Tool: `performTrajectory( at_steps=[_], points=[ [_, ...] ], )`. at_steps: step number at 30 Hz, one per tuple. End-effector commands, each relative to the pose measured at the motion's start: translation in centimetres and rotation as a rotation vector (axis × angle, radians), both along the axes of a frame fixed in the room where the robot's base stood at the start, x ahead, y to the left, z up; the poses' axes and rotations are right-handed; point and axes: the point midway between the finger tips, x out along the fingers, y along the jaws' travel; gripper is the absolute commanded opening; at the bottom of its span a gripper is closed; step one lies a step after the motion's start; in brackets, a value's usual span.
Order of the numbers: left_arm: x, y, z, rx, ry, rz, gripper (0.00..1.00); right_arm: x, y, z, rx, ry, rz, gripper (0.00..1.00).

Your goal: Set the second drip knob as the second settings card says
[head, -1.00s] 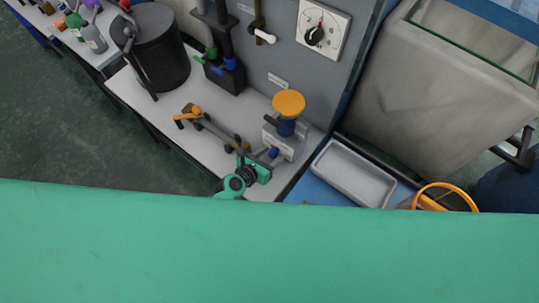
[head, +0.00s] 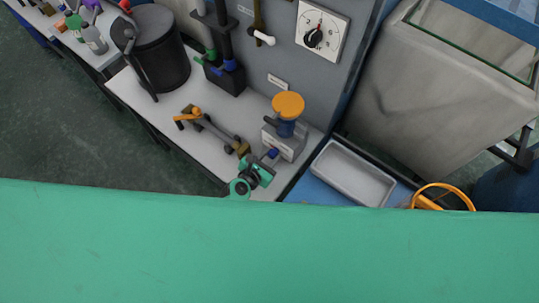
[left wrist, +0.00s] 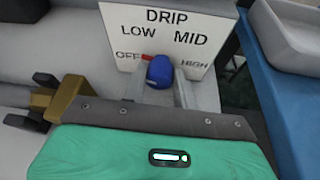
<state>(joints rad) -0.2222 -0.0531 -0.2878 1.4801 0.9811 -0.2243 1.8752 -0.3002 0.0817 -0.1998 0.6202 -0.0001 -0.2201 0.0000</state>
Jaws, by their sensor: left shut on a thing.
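A white drip plate (left wrist: 170,35) reads OFF, LOW, MID, HIGH around a blue knob (left wrist: 159,71). A red mark beside the knob lies to its upper left, close to OFF. My left gripper (left wrist: 160,84) is shut on the blue knob, one grey finger on each side. In the head view my left gripper (head: 268,160) is at the front of the small grey drip unit (head: 288,148), and the blue knob (head: 273,153) shows at its tip. I cannot pick out a readable settings card. My right gripper is not in view.
A brass valve (head: 196,118) with an orange handle stands left of the drip unit. An orange-topped blue funnel (head: 288,108) sits above the unit. A grey tray (head: 353,173) lies to the right. A black pot (head: 157,50) and a dial (head: 322,32) are behind.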

Motion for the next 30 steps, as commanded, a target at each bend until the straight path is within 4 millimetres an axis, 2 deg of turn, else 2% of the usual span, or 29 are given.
performTrajectory(
  at_steps=[15,30],
  points=[
    [-0.11,-0.17,-0.17,0.265,-0.178,0.000,0.06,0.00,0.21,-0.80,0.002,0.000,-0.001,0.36],
    [-0.15,-0.19,-0.10,0.311,-0.209,-0.001,0.06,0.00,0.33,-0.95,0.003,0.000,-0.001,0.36]
  ],
)
